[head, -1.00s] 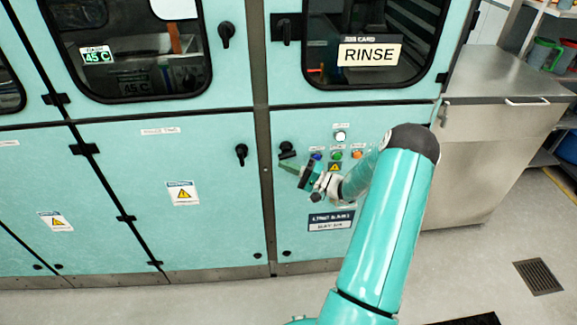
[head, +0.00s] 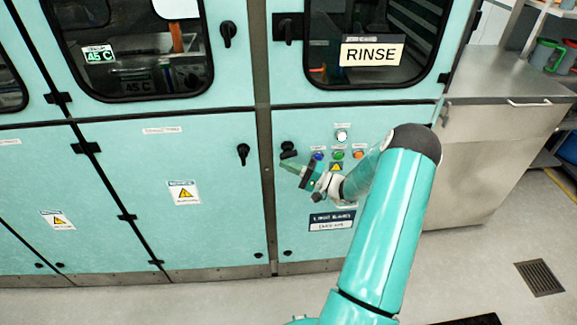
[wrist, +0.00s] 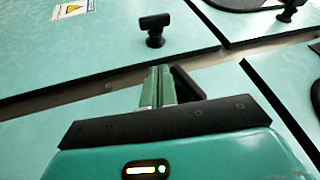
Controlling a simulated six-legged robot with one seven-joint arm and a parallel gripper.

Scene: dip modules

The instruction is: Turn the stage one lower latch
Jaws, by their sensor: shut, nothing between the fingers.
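A black latch handle (head: 243,153) sits on the lower teal door, left of the grey post, and appears roughly upright. It also shows in the wrist view (wrist: 155,28), beyond my fingertips. My gripper (head: 287,166) is in front of the control panel, right of that latch and apart from it. In the wrist view, its green fingers (wrist: 157,85) are together and empty, pointing towards the post and latch. No label naming the latch is readable.
A black handle (head: 288,149) sits close above my fingertips. Coloured buttons (head: 338,155) are beside my wrist. An upper door latch (head: 227,35) and the RINSE window (head: 372,52) are above. A steel counter (head: 500,85) stands at right. Open floor lies in front.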

